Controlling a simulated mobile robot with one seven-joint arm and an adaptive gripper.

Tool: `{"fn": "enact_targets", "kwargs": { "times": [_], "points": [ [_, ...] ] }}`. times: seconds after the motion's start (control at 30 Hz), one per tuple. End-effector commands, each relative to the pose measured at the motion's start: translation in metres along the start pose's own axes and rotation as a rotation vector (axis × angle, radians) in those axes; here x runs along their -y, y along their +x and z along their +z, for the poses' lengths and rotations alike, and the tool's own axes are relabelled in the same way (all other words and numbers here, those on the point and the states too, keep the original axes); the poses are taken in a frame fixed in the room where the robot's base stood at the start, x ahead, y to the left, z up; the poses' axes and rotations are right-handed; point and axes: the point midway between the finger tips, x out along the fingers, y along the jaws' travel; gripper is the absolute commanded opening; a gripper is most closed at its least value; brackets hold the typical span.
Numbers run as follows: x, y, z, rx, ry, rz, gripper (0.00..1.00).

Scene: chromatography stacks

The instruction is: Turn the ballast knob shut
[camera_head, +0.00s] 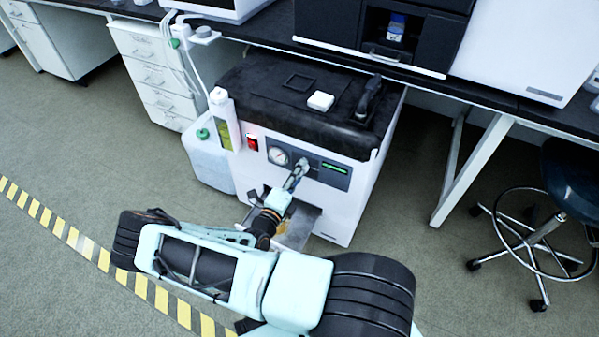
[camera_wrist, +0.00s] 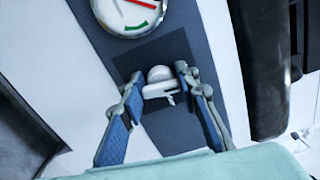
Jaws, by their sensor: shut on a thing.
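The ballast knob (camera_wrist: 160,74) is a small pale grey-white knob with a flat lever-like part, on a dark square of the blue-grey front panel (camera_wrist: 208,35). In the head view my gripper (camera_head: 297,173) reaches the front panel of the white machine (camera_head: 345,208) and hides the knob. The knob's exact angle is hard to read.
A round gauge (camera_wrist: 127,10) sits close by on the panel; it also shows in the head view (camera_head: 278,156). A red switch (camera_head: 252,142), a green display (camera_head: 334,168) and a bottle (camera_head: 224,118) are near. A stool (camera_head: 540,215) stands right; the left floor is free.

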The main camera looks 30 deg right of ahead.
Motion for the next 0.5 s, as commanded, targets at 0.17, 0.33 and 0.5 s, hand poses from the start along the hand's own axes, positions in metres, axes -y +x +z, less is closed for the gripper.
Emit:
{"fn": "enact_targets", "kwargs": {
  "times": [0.17, 0.33, 0.5],
  "points": [
    [-0.0010, -0.0003, 0.0001, 0.000, -0.086, 0.001, 0.05],
    [-0.0010, -0.0004, 0.0000, 0.000, -0.133, 0.001, 0.05],
    [-0.0010, -0.0004, 0.0000, 0.000, -0.154, 0.001, 0.05]
  ]
}}
